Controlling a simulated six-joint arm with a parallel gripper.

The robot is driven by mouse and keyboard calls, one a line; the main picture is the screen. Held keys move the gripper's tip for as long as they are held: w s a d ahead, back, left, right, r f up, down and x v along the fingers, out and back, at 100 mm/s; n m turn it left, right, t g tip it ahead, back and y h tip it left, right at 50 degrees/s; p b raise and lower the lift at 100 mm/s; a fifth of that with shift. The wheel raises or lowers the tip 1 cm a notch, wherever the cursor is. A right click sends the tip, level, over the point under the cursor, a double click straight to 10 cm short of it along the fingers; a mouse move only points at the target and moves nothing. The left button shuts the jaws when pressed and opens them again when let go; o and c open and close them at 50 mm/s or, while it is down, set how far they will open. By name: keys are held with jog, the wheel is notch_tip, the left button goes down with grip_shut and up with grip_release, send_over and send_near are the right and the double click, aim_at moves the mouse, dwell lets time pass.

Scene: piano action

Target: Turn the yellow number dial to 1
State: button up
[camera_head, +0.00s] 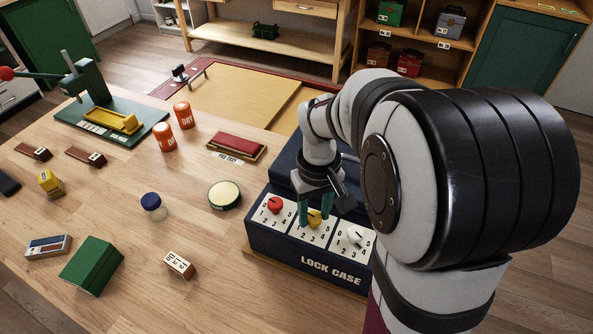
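The yellow number dial (314,218) is the middle one of three on the dark blue lock case (262,240). It sits on a white plate with printed numbers, of which 1, 2, 3 and 4 can be partly made out. My gripper (315,217) points down over this dial, with its two green fingers apart, one on the left and one on the right of it. Whether the fingers touch the dial cannot be told. The fingers and the small size hide which number the dial points at.
A red dial (275,204) is on the left and a white dial (354,234) on the right, both close to my gripper. A round tin (224,194), a blue-lidded jar (152,205) and a red pad tray (237,145) stand farther left. Bare tabletop lies between them.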

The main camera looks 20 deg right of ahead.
grip_shut()
jog(key=n, duration=0.4)
jog(key=shift+n, duration=1.8)
jog(key=o, duration=0.5)
grip_release()
jog(key=shift+o, duration=0.2)
